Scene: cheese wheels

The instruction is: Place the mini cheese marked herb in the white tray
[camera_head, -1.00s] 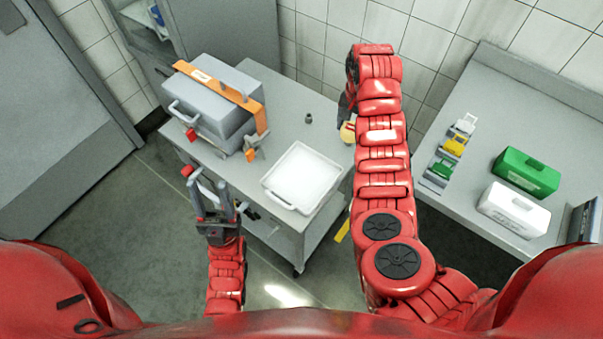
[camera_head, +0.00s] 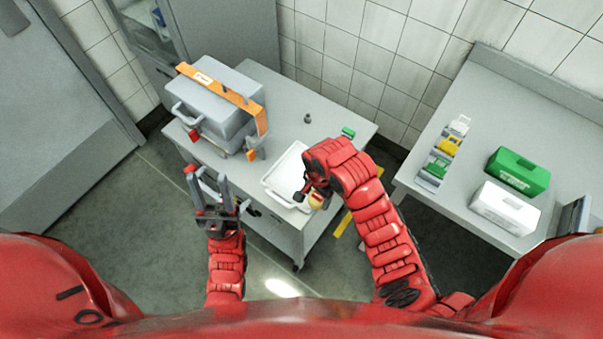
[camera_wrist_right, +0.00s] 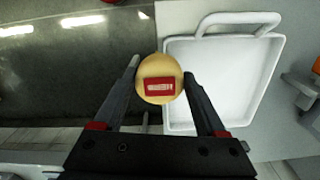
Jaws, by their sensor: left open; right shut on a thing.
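A small round yellow cheese (camera_head: 316,202) with a red label sits in my right gripper (camera_head: 312,196). The right wrist view shows the cheese (camera_wrist_right: 160,80) between the two fingers of that gripper (camera_wrist_right: 160,72); its label writing is too small to read. The white tray (camera_head: 272,182) lies on the grey cart, partly hidden by my right arm. In the right wrist view the tray (camera_wrist_right: 268,85) is right of the cheese, which overlaps its near left rim in the picture. My left gripper (camera_head: 206,174) is open and empty, in front of the cart.
The grey cart (camera_head: 285,100) also bears a grey box with an orange strap (camera_head: 218,105), a small dark object (camera_head: 308,117) and a green item (camera_head: 348,132). A counter at the right holds a green box (camera_head: 518,170), a white box (camera_head: 505,208) and a small coloured rack (camera_head: 445,150).

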